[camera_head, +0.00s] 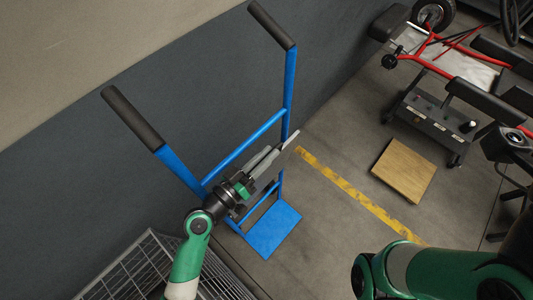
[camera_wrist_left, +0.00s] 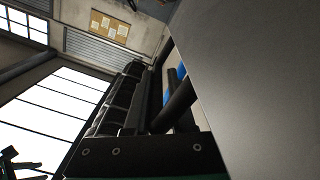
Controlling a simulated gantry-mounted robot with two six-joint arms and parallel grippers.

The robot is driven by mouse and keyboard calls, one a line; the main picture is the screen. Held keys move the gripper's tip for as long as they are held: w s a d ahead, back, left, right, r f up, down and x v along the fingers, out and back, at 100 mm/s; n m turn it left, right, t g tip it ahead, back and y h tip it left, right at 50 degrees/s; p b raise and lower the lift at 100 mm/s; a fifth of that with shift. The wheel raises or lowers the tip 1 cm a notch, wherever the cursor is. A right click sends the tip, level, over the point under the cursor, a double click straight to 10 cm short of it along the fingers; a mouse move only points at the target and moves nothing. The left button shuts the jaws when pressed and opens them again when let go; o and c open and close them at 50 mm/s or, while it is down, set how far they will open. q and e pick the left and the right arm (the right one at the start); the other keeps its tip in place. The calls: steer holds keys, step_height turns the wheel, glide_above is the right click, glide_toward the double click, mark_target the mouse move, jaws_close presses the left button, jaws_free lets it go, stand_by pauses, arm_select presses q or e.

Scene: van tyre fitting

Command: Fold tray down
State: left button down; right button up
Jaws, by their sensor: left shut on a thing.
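A blue hand truck (camera_head: 236,153) with two black handle grips stands against the dark wall. The blue foot plate (camera_head: 272,229) lies low at the truck's base. My right gripper is out of view; only the green right arm shows at lower right.
A wire basket (camera_head: 130,271) stands at the lower left, close to my left arm. A wooden board (camera_head: 404,170) lies on the floor beside a yellow line (camera_head: 347,187). A red-framed cart (camera_head: 440,52) and a dark wheeled unit (camera_head: 432,123) stand at the upper right.

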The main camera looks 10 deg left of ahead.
arm_select(q)
steer(key=s+d+f+m+p, duration=0.2)
steer(key=s+d+f+m, duration=0.1)
steer(key=s+d, duration=0.3)
steer(key=s+d+f+m+p, duration=0.3)
steer(key=s+d+f+m, duration=0.1)
steer(key=d, duration=0.6)
steer(key=shift+s+d+f, duration=0.2)
steer(key=shift+s+f, duration=0.65)
steer(key=shift+s, duration=0.05)
steer(key=c, duration=0.9)
jaws_free()
steer(key=shift+r, duration=0.1)
